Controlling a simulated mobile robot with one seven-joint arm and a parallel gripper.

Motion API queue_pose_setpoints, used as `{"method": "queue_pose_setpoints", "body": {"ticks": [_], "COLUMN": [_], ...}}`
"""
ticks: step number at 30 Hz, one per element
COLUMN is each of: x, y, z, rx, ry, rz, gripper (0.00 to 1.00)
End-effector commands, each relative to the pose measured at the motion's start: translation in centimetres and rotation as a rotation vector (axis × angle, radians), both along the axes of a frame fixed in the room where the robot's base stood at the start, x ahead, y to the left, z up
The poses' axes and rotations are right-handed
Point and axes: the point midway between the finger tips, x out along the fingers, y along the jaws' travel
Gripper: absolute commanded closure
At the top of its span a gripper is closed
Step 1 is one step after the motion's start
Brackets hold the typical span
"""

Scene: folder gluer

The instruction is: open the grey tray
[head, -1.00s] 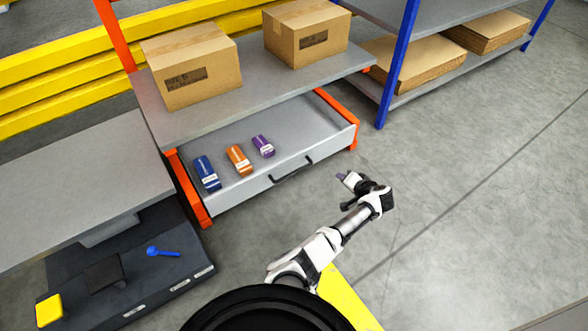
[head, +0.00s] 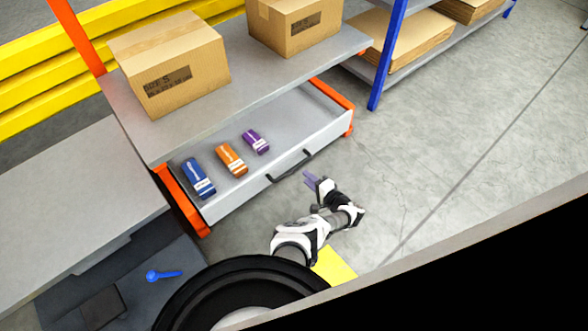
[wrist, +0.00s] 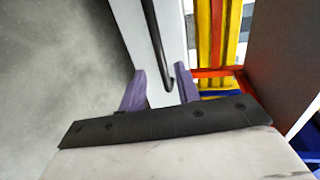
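The grey tray (head: 290,122) is a wide, shallow drawer under the grey shelf, its front between two orange posts. A blue pack (head: 198,178), an orange pack (head: 231,159) and a purple pack (head: 255,141) lie in it. A black bar handle (head: 290,166) is on its pale front. My gripper (head: 309,180) is just in front of the handle, near its right end. In the wrist view the purple fingers (wrist: 160,82) are apart, with the handle (wrist: 155,35) running ahead of and between them. I cannot tell whether they touch it.
Two cardboard boxes (head: 170,65) (head: 295,25) stand on the shelf (head: 240,75) above the tray. A blue-post rack (head: 392,55) stands at the right. A grey table (head: 75,195) is at the left. A black area fills the lower right.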

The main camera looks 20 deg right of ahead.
Motion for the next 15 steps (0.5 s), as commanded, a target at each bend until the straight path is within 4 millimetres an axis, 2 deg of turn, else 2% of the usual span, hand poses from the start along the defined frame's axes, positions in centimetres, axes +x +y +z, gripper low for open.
{"method": "queue_pose_setpoints", "body": {"ticks": [1, 6, 12, 15], "x": [1.2, 4.4, 6.9, 7.6], "y": [0.4, 1.6, 2.5, 2.7], "z": [-0.6, -1.3, -1.8, -1.8], "rx": [0.0, 0.001, 0.0, -0.001], "ry": [-0.003, -0.002, 0.0, 0.0], "rz": [0.002, 0.001, 0.001, 0.001], "gripper": [0.68, 0.68, 0.68, 0.68]}}
